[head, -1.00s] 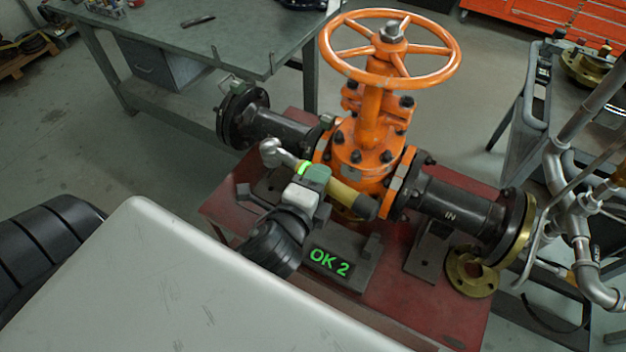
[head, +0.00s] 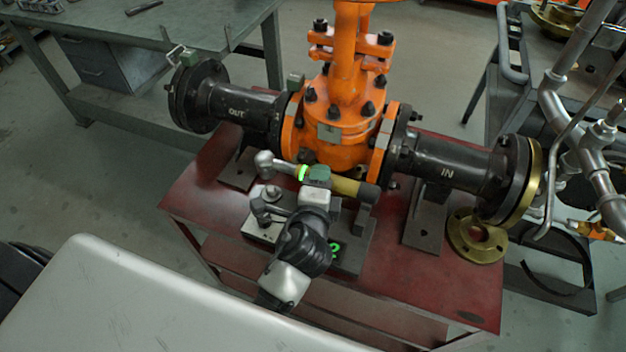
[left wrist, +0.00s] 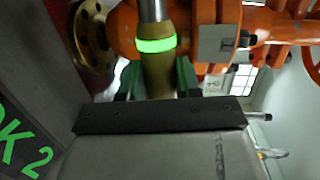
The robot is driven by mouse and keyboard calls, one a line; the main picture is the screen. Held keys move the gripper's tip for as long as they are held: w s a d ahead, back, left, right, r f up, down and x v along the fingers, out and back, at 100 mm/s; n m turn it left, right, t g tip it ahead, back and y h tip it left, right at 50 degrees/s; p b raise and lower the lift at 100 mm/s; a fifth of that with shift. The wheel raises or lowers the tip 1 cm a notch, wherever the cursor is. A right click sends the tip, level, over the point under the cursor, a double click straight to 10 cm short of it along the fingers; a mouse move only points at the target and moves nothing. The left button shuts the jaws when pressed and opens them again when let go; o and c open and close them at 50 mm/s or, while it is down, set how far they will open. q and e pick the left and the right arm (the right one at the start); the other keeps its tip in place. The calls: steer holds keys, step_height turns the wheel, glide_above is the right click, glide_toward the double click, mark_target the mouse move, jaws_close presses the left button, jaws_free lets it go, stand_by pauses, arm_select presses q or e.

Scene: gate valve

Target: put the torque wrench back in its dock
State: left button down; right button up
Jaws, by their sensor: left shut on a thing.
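The torque wrench (head: 345,187) has a silver head at its left end, a glowing green ring and an olive-yellow handle with a dark end. My left gripper (head: 319,176) is shut across its handle just right of the ring. The wrench lies roughly level above the dock (head: 352,258), a dark grey block with uprights and a green-lit display. My gripper and wrist hide much of the dock and display. I cannot tell whether the wrench touches an upright. In the left wrist view the wrench (left wrist: 157,68) crosses between the fingers, and the display (left wrist: 22,150) reads "OK 2". My right gripper is not in view.
The orange gate valve (head: 345,130) and its black pipes (head: 455,168) stand close behind the wrench. A brass flange (head: 477,238) lies on the red table (head: 440,290) at the right. The table's front right is clear. A green workbench (head: 190,45) stands at the back left.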

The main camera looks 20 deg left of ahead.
arm_select(q)
steer(key=shift+r, duration=0.2)
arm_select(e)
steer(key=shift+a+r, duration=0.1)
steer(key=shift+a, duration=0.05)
arm_select(q)
steer(key=shift+f+b, duration=1.95)
steer(key=shift+f, duration=0.75)
steer(key=shift+f+b, duration=1)
steer(key=shift+f, duration=0.15)
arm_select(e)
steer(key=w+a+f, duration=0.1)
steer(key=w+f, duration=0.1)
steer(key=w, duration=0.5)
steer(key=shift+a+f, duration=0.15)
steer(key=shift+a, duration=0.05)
